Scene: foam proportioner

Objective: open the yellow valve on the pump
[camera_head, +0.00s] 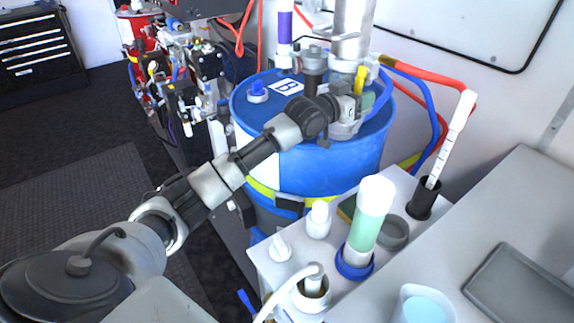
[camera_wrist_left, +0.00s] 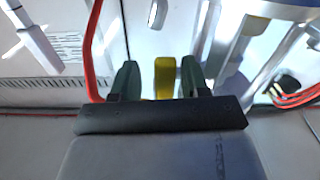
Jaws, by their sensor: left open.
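The yellow valve (camera_head: 360,80) is on the pump (camera_head: 352,35), which stands on the blue drum marked B. In the head view my left arm reaches in over the drum, and my left gripper (camera_head: 362,100) is at the pump, close to the valve. In the left wrist view the yellow handle (camera_wrist_left: 165,77) stands between the two dark green fingers of the left gripper (camera_wrist_left: 160,80). Gaps show on both sides of it, so the fingers are open around the handle and do not appear to touch it. My right gripper is not in view.
The blue drum (camera_head: 300,150) stands below the arm. Red and blue hoses (camera_head: 428,85) run right of the pump. A bench (camera_head: 400,275) with a green-filled cylinder (camera_head: 370,215) and several small vessels is in front. Other machinery (camera_head: 190,75) stands at the left.

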